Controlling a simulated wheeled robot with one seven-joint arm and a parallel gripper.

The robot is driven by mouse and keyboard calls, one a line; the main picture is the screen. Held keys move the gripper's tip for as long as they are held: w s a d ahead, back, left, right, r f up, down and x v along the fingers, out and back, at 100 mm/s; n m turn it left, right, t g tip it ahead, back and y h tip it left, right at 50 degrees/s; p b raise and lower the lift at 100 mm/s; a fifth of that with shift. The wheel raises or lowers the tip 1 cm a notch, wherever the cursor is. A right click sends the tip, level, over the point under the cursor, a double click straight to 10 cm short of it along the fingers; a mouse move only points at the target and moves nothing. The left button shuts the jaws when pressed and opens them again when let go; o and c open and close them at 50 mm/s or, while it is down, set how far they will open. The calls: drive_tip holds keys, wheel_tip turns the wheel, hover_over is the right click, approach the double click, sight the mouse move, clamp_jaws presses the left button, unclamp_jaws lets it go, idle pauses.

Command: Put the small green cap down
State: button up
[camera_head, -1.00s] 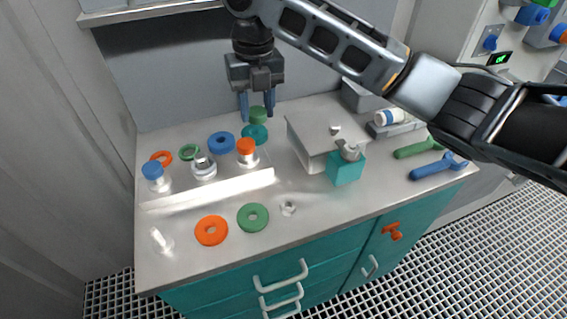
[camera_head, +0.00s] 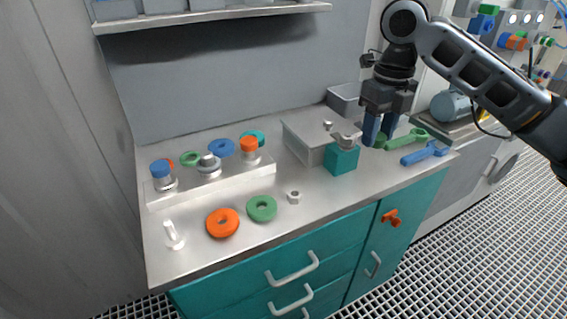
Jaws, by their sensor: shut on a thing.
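The small green cap (camera_head: 380,142) shows between the blue fingers of my gripper (camera_head: 378,138), at the right part of the metal bench top (camera_head: 310,196). My gripper points down and is shut on the cap. The fingers hide part of the cap. It is low over the bench; I cannot tell whether it touches the surface. The cap is right of the teal block (camera_head: 341,159) and left of the green wrench (camera_head: 409,138).
A blue wrench (camera_head: 426,153) lies just right of the gripper. A grey box (camera_head: 306,143) stands left of the teal block. A rack (camera_head: 212,190) with several capped parts is at the left. An orange ring (camera_head: 222,223) and a green ring (camera_head: 262,208) lie in front.

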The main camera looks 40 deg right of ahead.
drive_tip(key=s, duration=0.2)
hover_over(325, 191)
wheel_tip(325, 191, down, 8)
drive_tip(key=shift+r+p, duration=0.25)
drive_tip(key=shift+p, duration=0.15)
drive_tip(key=shift+f, duration=2)
drive_tip(key=shift+f, duration=0.2)
drive_tip(key=o, duration=1.2)
drive_tip(key=shift+r, duration=0.1)
